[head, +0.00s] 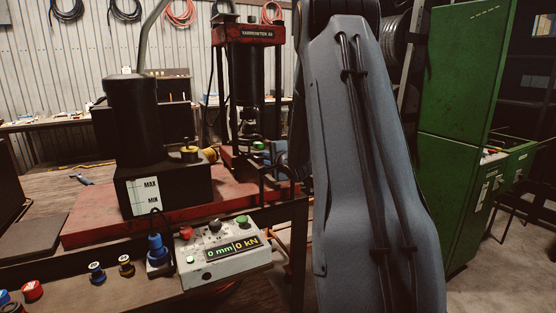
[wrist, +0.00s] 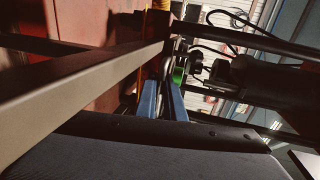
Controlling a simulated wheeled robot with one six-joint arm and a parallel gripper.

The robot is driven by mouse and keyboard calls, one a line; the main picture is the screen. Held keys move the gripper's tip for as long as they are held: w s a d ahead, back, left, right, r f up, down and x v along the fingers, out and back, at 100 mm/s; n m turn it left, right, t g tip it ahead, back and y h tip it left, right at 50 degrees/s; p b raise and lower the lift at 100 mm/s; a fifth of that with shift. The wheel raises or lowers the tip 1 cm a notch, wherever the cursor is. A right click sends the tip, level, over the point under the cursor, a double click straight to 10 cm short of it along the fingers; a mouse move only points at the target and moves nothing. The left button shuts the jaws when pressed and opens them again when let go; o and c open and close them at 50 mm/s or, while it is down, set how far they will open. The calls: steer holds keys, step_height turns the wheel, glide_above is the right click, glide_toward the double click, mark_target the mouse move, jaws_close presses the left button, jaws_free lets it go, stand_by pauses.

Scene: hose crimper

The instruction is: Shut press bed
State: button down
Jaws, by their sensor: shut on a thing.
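The press (head: 249,34) stands behind the red base plate (head: 90,225), with a red top and a dark cylinder (head: 250,85) under it. Its lower red part, where the bed would be, is partly hidden by my arm, so I cannot tell how far the bed is in or out. My gripper (wrist: 164,82) shows in the wrist view as two blue fingers, close together around a thin metal bar (wrist: 165,62) beside the press. A green part (wrist: 178,75) sits just right of the fingertips.
A control box (head: 220,252) reading 0 mm and 0 kN sits at the front bench edge. A black pump unit (head: 165,185) with a dark cylinder stands left of the press. A green cabinet (head: 460,110) stands at the right, with open floor before it.

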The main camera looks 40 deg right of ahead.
steer(key=shift+w+r, duration=0.1)
steer(key=shift+r, duration=0.05)
steer(key=c, duration=1.8)
jaws_free()
steer(key=shift+w, duration=0.15)
steer(key=shift+c, duration=0.2)
steer(key=b+v, duration=0.1)
steer(key=v, duration=0.6)
steer(key=shift+s, duration=0.4)
